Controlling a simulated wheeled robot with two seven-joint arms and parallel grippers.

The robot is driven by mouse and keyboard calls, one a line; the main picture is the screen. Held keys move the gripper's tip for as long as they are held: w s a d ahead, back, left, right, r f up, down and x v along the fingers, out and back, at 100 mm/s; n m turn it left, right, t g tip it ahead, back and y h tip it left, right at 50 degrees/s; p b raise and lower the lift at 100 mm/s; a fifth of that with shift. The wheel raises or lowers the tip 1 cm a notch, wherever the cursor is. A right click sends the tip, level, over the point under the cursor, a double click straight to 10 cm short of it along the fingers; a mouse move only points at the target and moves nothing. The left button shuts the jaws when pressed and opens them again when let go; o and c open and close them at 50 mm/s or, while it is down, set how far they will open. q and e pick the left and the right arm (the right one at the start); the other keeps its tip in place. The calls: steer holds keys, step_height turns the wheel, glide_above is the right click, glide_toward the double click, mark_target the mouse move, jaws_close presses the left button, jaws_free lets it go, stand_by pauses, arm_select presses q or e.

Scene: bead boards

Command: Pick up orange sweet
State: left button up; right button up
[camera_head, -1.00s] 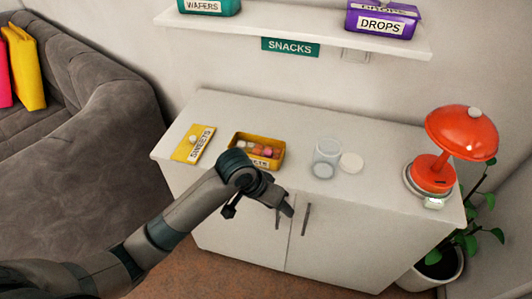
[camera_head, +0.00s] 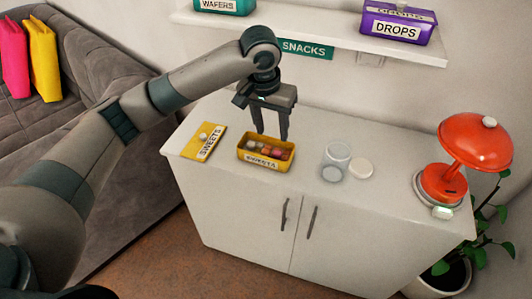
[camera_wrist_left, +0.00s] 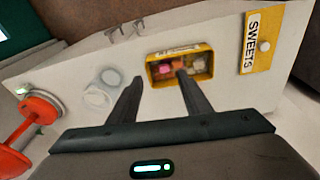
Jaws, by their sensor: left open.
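The open yellow sweets tin (camera_head: 284,164) stands on the white cabinet top and also shows in the left wrist view (camera_wrist_left: 151,73). Several small sweets lie in it, pink, orange, brown and pale. An orange-looking sweet (camera_head: 266,152) is near its middle, but the single pieces are too small to tell apart surely. My left gripper (camera_head: 271,136) is open and empty, fingers pointing down, above the back of the tin. In the left wrist view its fingertips (camera_wrist_left: 158,76) show near the tin, one overlapping its edge. My right gripper is not in view.
The yellow tin lid (camera_head: 204,142) lies left of the tin. A clear jar (camera_head: 335,161) and a white round lid (camera_head: 361,169) stand to its right. A red lamp (camera_head: 474,142) is at the right end. A shelf (camera_head: 300,27) hangs above.

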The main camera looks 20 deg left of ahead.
arm_select(q)
steer(key=shift+n+y, duration=0.4)
steer(key=shift+n, duration=0.2)
steer(key=a+r, duration=0.1)
steer(key=w+a+r, duration=0.1)
steer(key=r, duration=0.1)
steer(key=a+r, duration=0.1)
steer(key=shift+w+r, duration=0.25)
steer(key=p, duration=0.4)
glide_above(266, 153)
steer(key=f, duration=1.1)
steer(key=shift+s+f, duration=0.1)
steer(key=shift+s, duration=0.2)
steer(key=shift+w+f, duration=0.1)
steer(key=shift+f, duration=0.35)
